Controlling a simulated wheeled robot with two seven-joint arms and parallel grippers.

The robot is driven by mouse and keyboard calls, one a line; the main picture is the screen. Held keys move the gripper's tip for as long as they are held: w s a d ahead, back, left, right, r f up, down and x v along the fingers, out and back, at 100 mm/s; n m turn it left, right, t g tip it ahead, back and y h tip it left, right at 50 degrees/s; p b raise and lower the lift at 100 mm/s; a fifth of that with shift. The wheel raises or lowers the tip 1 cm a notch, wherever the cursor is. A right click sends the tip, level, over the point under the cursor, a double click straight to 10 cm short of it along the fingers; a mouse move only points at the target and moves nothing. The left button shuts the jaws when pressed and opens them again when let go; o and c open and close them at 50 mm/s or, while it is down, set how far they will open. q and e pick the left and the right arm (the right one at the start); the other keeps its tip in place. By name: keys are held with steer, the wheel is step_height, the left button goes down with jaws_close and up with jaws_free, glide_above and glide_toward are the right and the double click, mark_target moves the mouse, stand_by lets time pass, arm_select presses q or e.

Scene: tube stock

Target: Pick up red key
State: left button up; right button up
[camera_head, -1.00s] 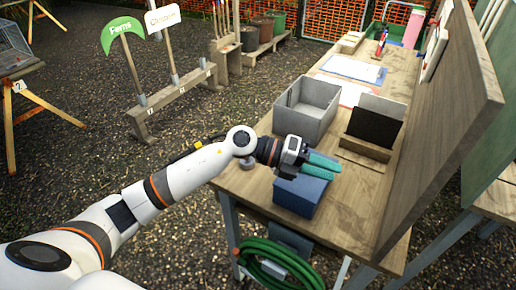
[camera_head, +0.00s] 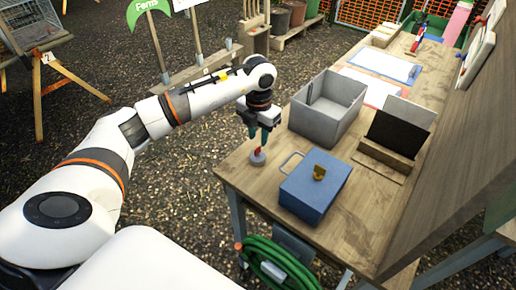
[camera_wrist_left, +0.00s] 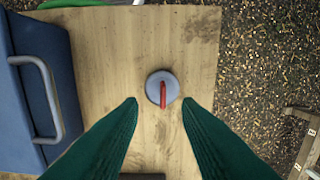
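The red key (camera_head: 257,150) stands upright on a small round grey base (camera_head: 257,159) near the left edge of the wooden table. In the left wrist view the red key (camera_wrist_left: 163,95) shows as a narrow red bar on the grey disc (camera_wrist_left: 152,82). My left gripper (camera_head: 259,136) points down just above the key. In the wrist view its green fingers (camera_wrist_left: 160,103) are open and empty, one on either side of the key's line, with gaps to both sides. My right gripper is not in view.
A blue box (camera_head: 312,196) with a wire handle stands right of the key, a brass-coloured piece (camera_head: 319,172) on its lid. A grey open bin (camera_head: 322,124) and a wooden holder with a dark panel (camera_head: 390,160) stand behind. A tall board (camera_head: 460,170) bounds the right.

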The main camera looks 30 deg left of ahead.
mark_target(258, 147)
arm_select(q)
steer(key=shift+f, duration=0.4)
step_height(258, 147, down, 5)
steer(key=shift+a+r+p, duration=0.1)
steer(key=shift+a+p, duration=0.05)
steer(key=shift+p, duration=0.9)
steer(key=shift+w+f, duration=0.1)
steer(key=shift+f, duration=0.2)
jaws_close()
